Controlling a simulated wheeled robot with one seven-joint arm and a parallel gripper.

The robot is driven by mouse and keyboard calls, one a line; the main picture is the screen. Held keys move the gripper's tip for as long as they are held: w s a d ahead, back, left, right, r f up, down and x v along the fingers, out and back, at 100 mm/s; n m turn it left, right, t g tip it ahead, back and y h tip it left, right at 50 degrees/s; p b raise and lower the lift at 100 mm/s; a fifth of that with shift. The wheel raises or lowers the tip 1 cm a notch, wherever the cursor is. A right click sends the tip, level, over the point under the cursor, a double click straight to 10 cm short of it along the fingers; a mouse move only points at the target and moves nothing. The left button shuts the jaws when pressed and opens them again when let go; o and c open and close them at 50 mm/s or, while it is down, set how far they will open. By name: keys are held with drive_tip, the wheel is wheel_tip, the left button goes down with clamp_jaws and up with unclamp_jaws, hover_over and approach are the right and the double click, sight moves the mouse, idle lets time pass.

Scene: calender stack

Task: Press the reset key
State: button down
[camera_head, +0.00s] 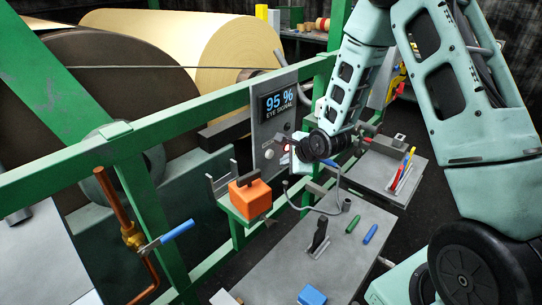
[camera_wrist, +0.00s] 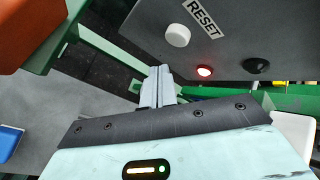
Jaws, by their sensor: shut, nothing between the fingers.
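The reset key is a round white button (camera_wrist: 177,35) on a dark grey panel (camera_wrist: 130,25), beside a label reading RESET (camera_wrist: 201,18). A lit red lamp (camera_wrist: 204,71) and a black knob (camera_wrist: 257,66) are on the same panel. My gripper (camera_wrist: 159,72) is shut and empty, its fingertips just below the white button in the wrist view; whether they touch the panel cannot be told.
An orange block (camera_head: 250,197) sits on a green bracket left of the panel. A green rail (camera_head: 180,118) runs along the large rolls. A grey table (camera_head: 345,240) with pens and a blue block (camera_head: 312,295) is in front. A copper pipe with a blue-handled valve (camera_head: 133,236) stands at left.

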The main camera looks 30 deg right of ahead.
sight(271, 158)
drive_tip(key=shift+w+a, duration=0.2)
drive_tip(key=shift+w, duration=0.3)
drive_tip(key=shift+w+a, duration=0.2)
drive_tip(key=shift+w, duration=0.25)
drive_tip(key=shift+w, duration=0.15)
idle(1.3)
drive_tip(key=shift+w+a, duration=0.15)
drive_tip(key=shift+w, duration=0.1)
drive_tip(key=shift+w+a, duration=0.2)
drive_tip(key=shift+w, duration=0.2)
idle(0.9)
drive_tip(key=shift+s+d, duration=0.3)
drive_tip(key=shift+s, duration=0.5)
drive_tip(key=shift+s+d, duration=0.3)
drive_tip(key=shift+s, duration=0.5)
drive_tip(key=shift+s+d, duration=0.35)
drive_tip(key=shift+s, duration=0.4)
drive_tip(key=shift+s+d, duration=0.3)
drive_tip(key=shift+s, duration=0.5)
